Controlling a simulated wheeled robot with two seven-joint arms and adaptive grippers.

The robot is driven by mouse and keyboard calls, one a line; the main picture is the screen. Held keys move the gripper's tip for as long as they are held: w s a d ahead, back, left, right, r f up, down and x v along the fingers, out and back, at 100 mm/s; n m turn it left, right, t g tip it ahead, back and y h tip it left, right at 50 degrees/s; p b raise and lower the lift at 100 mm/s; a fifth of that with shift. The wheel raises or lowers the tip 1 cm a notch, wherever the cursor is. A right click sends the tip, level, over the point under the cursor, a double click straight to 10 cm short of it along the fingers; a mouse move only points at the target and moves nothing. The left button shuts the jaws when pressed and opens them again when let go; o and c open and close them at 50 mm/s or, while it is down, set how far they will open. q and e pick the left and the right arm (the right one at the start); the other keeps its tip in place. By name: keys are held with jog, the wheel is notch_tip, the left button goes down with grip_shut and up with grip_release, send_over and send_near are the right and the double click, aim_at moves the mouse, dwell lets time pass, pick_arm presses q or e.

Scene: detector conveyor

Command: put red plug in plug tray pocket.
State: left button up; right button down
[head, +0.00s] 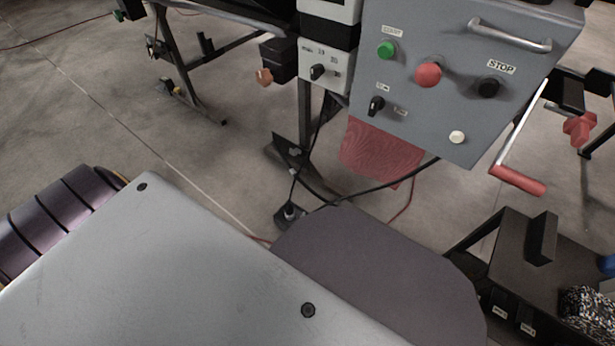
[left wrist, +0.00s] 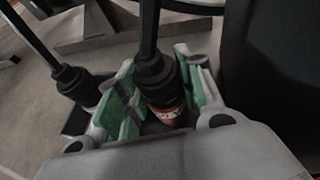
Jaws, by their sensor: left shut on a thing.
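In the left wrist view, my left gripper (left wrist: 158,95) is shut on the red plug (left wrist: 170,117), with its green pads on either side. The plug has a black collar and a thick black cable running up out of its top; its lower end is hidden by the gripper. A second black plug with a cable (left wrist: 75,82) stands left of the gripper. Neither gripper shows in the head view. No pocket of the plug tray can be made out clearly.
In the head view, a grey control panel (head: 420,110) with buttons, a handle and a red-gripped crank (head: 517,180) stands ahead. A black cable ends at a small dark piece (head: 290,214) near the floor. A black stand (head: 535,265) is at right.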

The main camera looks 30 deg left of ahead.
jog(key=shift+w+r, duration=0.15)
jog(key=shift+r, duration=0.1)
pick_arm(q)
jog(key=o, duration=0.7)
jog(key=shift+f, duration=0.1)
jog(key=o, duration=0.4)
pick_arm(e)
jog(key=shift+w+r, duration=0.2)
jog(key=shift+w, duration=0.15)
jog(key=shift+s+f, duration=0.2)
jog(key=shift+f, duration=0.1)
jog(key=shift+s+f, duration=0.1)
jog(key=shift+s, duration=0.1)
